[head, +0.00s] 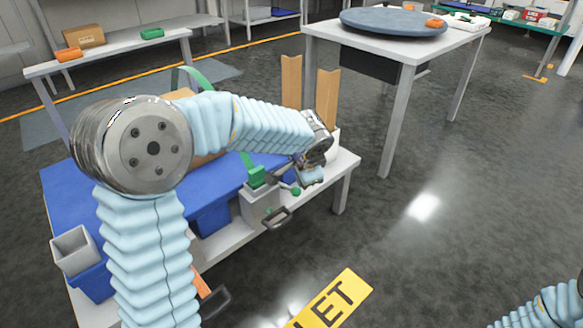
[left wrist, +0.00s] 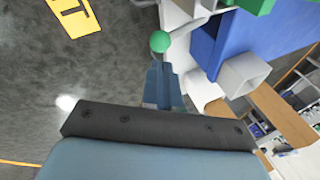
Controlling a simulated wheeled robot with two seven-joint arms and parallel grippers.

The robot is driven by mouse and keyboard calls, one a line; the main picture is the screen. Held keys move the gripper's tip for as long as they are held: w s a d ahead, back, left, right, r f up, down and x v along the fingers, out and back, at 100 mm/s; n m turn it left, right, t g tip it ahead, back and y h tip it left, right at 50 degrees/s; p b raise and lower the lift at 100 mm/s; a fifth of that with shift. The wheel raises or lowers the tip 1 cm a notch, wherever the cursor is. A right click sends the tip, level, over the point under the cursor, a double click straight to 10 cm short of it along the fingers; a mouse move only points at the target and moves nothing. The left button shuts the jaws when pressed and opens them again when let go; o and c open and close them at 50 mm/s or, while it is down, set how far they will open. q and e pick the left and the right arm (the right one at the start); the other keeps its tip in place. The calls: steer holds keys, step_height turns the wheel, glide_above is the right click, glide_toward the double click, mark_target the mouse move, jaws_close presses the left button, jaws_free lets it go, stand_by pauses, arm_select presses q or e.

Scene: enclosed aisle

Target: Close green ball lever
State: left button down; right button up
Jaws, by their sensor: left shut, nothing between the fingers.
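The green ball (head: 296,191) is the knob on the end of a short grey lever (left wrist: 188,27), fixed to a grey box (head: 260,203) at the front edge of the blue-topped bench. The ball also shows in the left wrist view (left wrist: 159,41), just beyond the fingertips. My left gripper (head: 300,182) is shut and empty, close beside the ball. In the left wrist view its closed fingertips (left wrist: 160,64) point at the ball; I cannot tell whether they touch it. My right gripper is out of view.
A green block (head: 257,177) tops the grey box, and a dark handle (head: 275,218) sticks out at its front. The floor right of the bench is clear.

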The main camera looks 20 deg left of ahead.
arm_select(q)
steer(key=s+d+r+p, duration=0.1)
steer(key=s+d+r, duration=0.4)
steer(key=r, duration=0.3)
steer(key=shift+d, duration=0.35)
